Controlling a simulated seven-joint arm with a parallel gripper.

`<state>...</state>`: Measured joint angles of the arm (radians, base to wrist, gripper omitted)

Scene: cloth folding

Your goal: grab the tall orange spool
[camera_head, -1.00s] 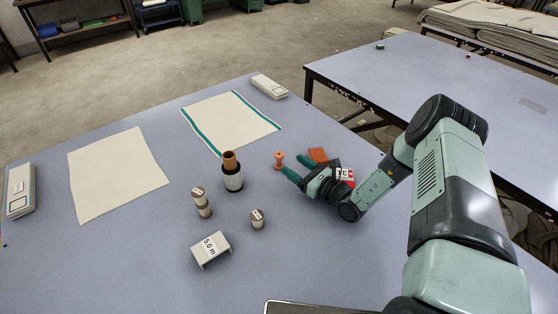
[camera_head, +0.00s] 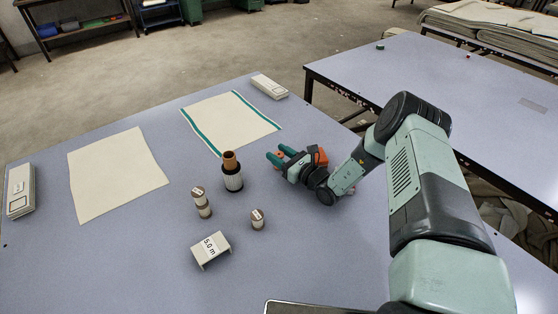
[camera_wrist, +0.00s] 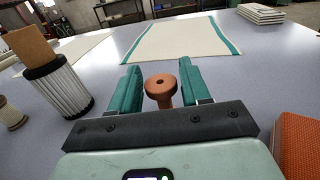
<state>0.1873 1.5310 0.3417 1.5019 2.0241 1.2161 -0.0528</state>
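The orange spool (camera_wrist: 161,91) stands upright on the table between the two green fingers of my gripper (camera_wrist: 162,95) in the wrist view, with narrow gaps at its sides. In the head view my gripper (camera_head: 279,156) is low over the table, and only a small orange part of the spool (camera_head: 280,154) shows between the fingers. The fingers are apart and do not visibly press on the spool. The spool's lower part is partly hidden.
A ribbed black-and-white holder with a brown tube (camera_head: 232,178) stands left of my gripper. An orange block (camera_head: 321,157) is close beside it, to the right in the wrist view (camera_wrist: 300,145). Labelled spools (camera_head: 202,203) and a grey bracket (camera_head: 211,248) stand nearer. Cloths (camera_head: 118,172) lie flat.

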